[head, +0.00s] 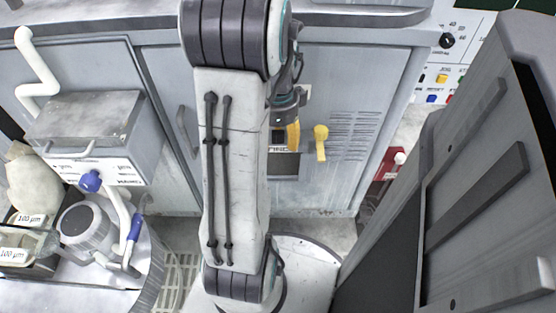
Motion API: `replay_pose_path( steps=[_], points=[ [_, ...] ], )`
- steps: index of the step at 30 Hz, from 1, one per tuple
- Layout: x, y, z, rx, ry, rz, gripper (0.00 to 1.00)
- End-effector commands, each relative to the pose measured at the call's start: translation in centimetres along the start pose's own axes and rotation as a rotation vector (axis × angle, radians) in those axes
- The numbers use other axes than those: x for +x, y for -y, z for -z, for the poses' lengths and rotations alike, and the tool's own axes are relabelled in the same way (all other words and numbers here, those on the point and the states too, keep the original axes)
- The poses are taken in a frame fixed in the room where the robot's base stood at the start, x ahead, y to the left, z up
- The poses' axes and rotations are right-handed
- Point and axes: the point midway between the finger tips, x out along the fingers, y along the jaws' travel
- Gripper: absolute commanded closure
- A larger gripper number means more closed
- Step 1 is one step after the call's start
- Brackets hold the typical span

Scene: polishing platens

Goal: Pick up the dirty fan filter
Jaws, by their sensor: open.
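My gripper (290,128) hangs in front of the grey cabinet, mostly hidden behind my arm. The jaws look empty and open. Just below it, a dark rectangular panel (284,165) with a pale label strip is set in the cabinet front, its left side cut off by my arm. It may be the fan filter, but I cannot tell, and dirt on it is too small to see.
A metal box (85,125) and a round drum-like unit (88,232) stand at left. A dark grey cabinet (480,190) closes off the right. A red object (390,165) stands between.

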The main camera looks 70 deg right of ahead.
Motion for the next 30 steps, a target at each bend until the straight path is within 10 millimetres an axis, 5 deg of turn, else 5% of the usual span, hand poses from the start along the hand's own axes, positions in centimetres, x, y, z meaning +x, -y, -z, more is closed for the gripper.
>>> replay_pose_path(
  steps=[6,25,30],
  points=[
    [-0.01,-0.01,0.0,0.0,0.0,0.0,0.43],
    [-0.02,-0.02,0.0,0.0,0.0,0.0,0.99],
    [-0.03,-0.01,0.0,0.0,0.0,0.0,1.0]
  ],
)
